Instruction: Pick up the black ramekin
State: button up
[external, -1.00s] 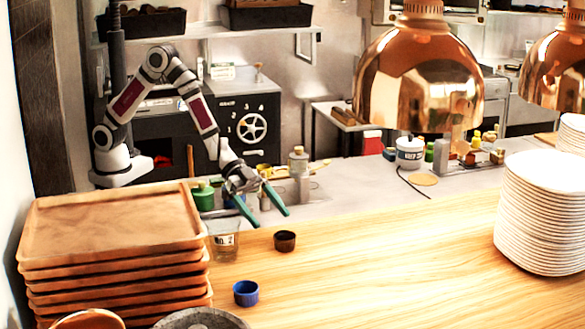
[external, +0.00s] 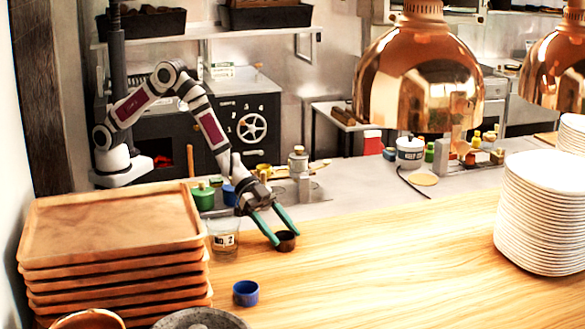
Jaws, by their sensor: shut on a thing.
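The black ramekin (external: 287,243) is a small dark brown-black cup on the wooden counter (external: 390,250), right of the clear labelled container. My gripper (external: 286,240) reaches down to it from the back left. Its two green fingers lie on either side of the ramekin and are shut on it. The ramekin looks upright and at counter height. I cannot tell whether it touches the wood. The fingertips hide part of its sides.
A clear container (external: 224,238) stands close left of the ramekin. A blue ramekin (external: 246,293) sits nearer the front. Stacked trays (external: 115,235) fill the left and stacked white plates (external: 540,215) the right. A copper lamp (external: 418,80) hangs above. The middle counter is clear.

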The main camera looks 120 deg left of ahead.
jog(key=shift+c, duration=1.1)
jog(key=shift+r, duration=0.15)
